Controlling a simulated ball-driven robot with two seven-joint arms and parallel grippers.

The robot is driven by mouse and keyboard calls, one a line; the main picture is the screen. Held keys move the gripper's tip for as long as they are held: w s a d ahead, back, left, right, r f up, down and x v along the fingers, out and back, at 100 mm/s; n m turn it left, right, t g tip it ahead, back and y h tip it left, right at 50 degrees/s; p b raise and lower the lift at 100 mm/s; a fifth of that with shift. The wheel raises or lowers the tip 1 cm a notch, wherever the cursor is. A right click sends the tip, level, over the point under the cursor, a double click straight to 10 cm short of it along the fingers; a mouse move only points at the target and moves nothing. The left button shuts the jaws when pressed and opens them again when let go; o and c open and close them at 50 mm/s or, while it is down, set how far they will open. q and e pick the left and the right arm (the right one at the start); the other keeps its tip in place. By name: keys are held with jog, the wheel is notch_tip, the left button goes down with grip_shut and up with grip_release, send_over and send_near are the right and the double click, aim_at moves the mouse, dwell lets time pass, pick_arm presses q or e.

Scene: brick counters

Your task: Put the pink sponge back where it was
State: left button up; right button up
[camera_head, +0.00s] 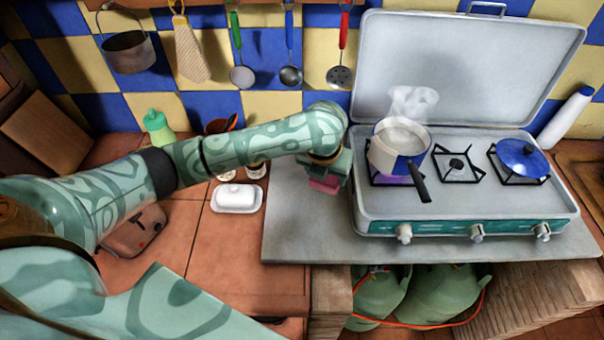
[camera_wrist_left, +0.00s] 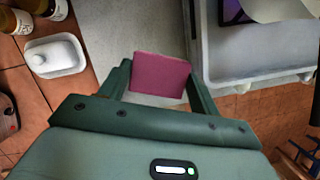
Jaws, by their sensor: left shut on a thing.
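The pink sponge (camera_wrist_left: 160,76) is between the fingers of my left gripper (camera_wrist_left: 158,84), which is shut on it. In the head view the sponge (camera_head: 325,185) shows at the lower end of my left gripper (camera_head: 326,178), over the left part of the grey counter slab (camera_head: 300,228), just left of the stove. Whether the sponge touches the slab is hard to tell. The green bottle (camera_head: 158,128) stands at the back left of the tiled counter. My right gripper is in neither view.
The camping stove (camera_head: 470,215) has its lid up. A steaming pot (camera_head: 398,150) sits on the left burner, its handle pointing forward; a blue lid (camera_head: 521,158) is on the right one. A white butter dish (camera_head: 237,198) stands left of the slab. The slab's front left is clear.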

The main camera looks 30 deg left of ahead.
pick_arm(q)
jog(key=w+a+f+b, duration=0.2)
jog(key=a+f, duration=0.1)
jog(key=w+a+f+b, duration=0.2)
jog(key=w+a+f, duration=0.1)
jog(key=w+a+f+b, duration=0.1)
jog(key=w+a+f, duration=0.2)
jog(key=a, duration=0.1)
jog(key=shift+w+b, duration=0.15)
jog(key=shift+b, duration=0.25)
jog(key=shift+w+a+f, duration=0.1)
jog(key=shift+a+f, duration=0.05)
jog(key=shift+f, duration=0.1)
jog(key=shift+s+a+b+x, duration=0.15)
jog(key=shift+b+x, duration=0.25)
jog(key=shift+x, duration=0.45)
jog(key=shift+s+a+b+x, duration=0.1)
jog(key=shift+s+b+x, duration=0.2)
jog(key=shift+x, duration=0.55)
jog(key=shift+d+f, duration=0.1)
jog(key=shift+f, duration=0.1)
jog(key=o, duration=0.9)
jog(key=shift+w, duration=0.1)
jog(key=shift+o, duration=0.2)
jog(key=p+v, duration=0.4)
jog(key=v, duration=0.8)
jog(key=shift+p, duration=0.4)
jog(key=shift+r, duration=0.2)
